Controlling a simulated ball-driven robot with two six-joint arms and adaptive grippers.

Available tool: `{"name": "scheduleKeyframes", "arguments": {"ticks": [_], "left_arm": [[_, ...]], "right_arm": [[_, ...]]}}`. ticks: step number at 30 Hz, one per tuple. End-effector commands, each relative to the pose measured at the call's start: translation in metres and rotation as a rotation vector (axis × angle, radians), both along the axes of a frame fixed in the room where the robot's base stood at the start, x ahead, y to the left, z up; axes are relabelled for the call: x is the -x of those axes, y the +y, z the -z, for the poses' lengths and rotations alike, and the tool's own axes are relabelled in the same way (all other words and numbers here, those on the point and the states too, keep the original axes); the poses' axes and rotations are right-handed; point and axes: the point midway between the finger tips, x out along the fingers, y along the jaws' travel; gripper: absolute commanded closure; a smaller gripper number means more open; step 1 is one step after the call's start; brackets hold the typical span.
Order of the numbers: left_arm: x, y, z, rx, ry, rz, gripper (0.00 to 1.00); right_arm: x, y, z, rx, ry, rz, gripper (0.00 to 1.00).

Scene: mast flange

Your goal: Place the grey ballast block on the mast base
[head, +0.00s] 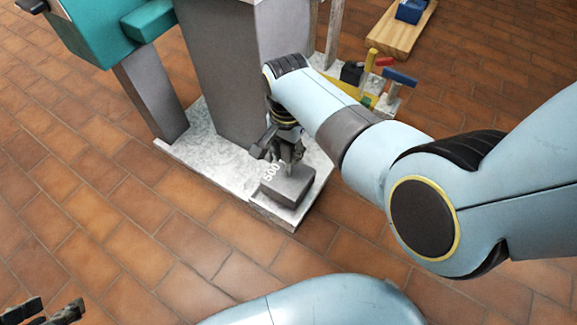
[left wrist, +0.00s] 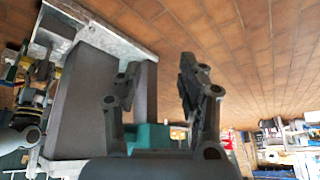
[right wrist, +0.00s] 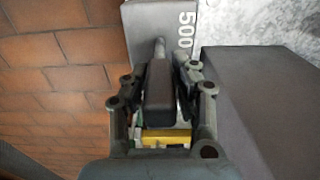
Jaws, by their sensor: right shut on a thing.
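The grey ballast block (head: 287,186), marked 500, is at the front corner of the pale, mottled mast base (head: 215,160). It looks level, on or just above the plate; I cannot tell which. My right gripper (head: 291,150) is shut on the block's upright grip from above. In the right wrist view the block (right wrist: 155,30) shows beyond the fingers (right wrist: 158,80), which close around a dark upright piece. My left gripper (head: 45,312) is at the lower left of the head view, far from the block. Its fingers (left wrist: 158,85) are apart and empty in the left wrist view.
Clamps with coloured handles (head: 398,78) and a wooden board (head: 400,30) are behind. Tiled floor in front is clear.

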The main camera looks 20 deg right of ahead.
Motion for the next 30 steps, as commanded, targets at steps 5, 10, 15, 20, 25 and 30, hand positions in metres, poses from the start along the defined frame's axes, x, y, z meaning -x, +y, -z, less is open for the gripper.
{"name": "scheduleKeyframes", "arguments": {"ticks": [5, 10, 15, 20, 25, 30], "left_arm": [[-0.003, 0.0, 0.017, 0.001, -0.088, 0.0, 0.6], [-0.005, 0.0, 0.021, 0.001, -0.126, 0.002, 0.6], [-0.004, 0.0, 0.038, 0.003, -0.22, 0.006, 0.6], [0.001, -0.002, 0.049, 0.007, -0.345, 0.014, 0.6], [0.005, -0.004, 0.051, 0.011, -0.439, 0.022, 0.6], [0.005, -0.004, 0.049, 0.012, -0.47, 0.025, 0.6]], "right_arm": [[-0.001, 0.0, 0.009, 0.0, -0.001, 0.0, 1.0], [-0.001, 0.0, 0.011, 0.0, -0.003, 0.001, 1.0], [0.0, 0.0, 0.025, 0.0, 0.001, 0.001, 1.0], [0.001, 0.0, 0.039, 0.0, 0.001, 0.001, 1.0], [-0.001, 0.0, 0.045, 0.0, -0.001, 0.001, 1.0], [-0.002, 0.0, 0.044, 0.0, -0.004, 0.001, 1.0]]}}
